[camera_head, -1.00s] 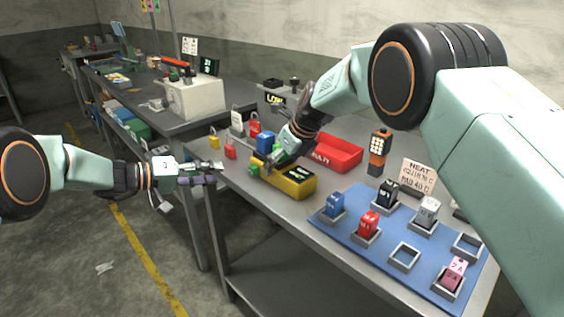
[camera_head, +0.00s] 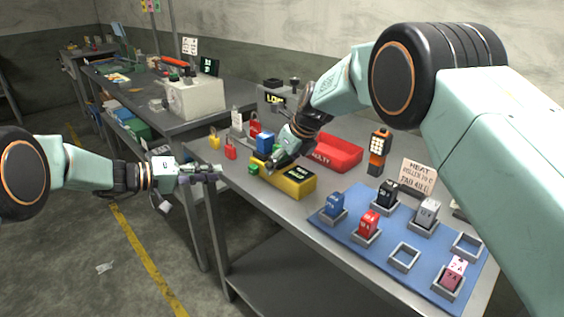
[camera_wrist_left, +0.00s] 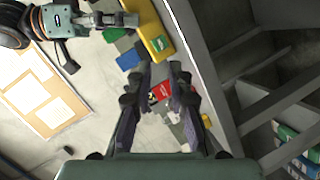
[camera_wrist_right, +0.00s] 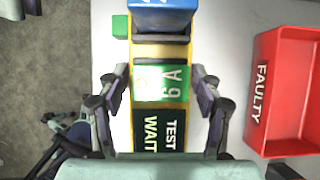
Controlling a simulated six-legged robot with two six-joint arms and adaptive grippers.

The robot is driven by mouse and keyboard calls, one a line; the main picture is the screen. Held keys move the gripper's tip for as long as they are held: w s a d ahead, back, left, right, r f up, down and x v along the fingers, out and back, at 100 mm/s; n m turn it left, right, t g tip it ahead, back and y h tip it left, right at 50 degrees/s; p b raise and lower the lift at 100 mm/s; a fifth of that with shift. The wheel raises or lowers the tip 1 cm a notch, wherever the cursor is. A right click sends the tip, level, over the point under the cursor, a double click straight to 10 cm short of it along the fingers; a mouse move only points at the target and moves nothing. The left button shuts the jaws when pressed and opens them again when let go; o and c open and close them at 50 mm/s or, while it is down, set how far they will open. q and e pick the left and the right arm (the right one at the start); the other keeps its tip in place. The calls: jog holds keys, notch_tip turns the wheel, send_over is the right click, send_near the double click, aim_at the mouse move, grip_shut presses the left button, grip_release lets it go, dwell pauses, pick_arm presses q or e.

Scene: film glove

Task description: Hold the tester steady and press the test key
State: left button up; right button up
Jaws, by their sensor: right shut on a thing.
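The yellow tester (camera_head: 302,188) stands on the bench near its front edge. My right gripper (camera_wrist_right: 160,84) is shut across the tester's body. My left gripper (camera_head: 218,171) is empty and partly open, fingertips apart (camera_wrist_left: 160,69), left of the tester and off the green block.
A red FAULTY bin (camera_head: 340,152) stands behind the tester. A blue mat (camera_head: 335,230) with several sockets and relays lies right. An orange handheld meter (camera_head: 378,155) stands behind the mat.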

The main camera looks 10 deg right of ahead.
pick_arm(q)
grip_shut()
dwell(0.8)
